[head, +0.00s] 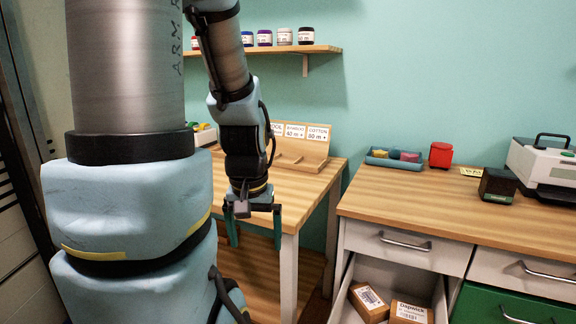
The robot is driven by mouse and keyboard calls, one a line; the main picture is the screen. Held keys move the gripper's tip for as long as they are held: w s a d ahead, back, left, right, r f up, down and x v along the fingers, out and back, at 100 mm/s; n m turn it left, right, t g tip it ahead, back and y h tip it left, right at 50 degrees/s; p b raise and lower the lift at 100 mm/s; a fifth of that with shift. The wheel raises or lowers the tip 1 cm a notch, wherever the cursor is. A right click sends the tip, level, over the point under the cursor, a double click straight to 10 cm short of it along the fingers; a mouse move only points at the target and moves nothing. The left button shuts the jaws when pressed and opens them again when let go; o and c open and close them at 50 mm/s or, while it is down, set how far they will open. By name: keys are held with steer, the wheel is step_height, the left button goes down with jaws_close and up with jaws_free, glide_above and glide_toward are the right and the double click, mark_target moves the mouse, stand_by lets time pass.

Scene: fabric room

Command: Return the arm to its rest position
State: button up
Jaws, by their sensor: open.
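My arm fills the left part of the head view, and its far part hangs down near the middle. My gripper (255,240) points downward, with its two green fingers apart and nothing seen between them. It is in front of the right end of the left wooden table (303,200), near its corner and leg. My large arm links hide much of that table's left part.
An open drawer (345,300) with cardboard boxes (369,301) juts from the right counter (400,200). The counter carries a blue tray (394,160), a red container (440,155), a dark box (497,186) and a white machine (545,165). A shelf (300,49) holds several jars.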

step_height(320, 180, up, 14)
steer(key=p, duration=1.1)
steer(key=shift+p, duration=0.35)
steer(key=shift+r, duration=0.1)
steer(key=shift+c, duration=0.2)
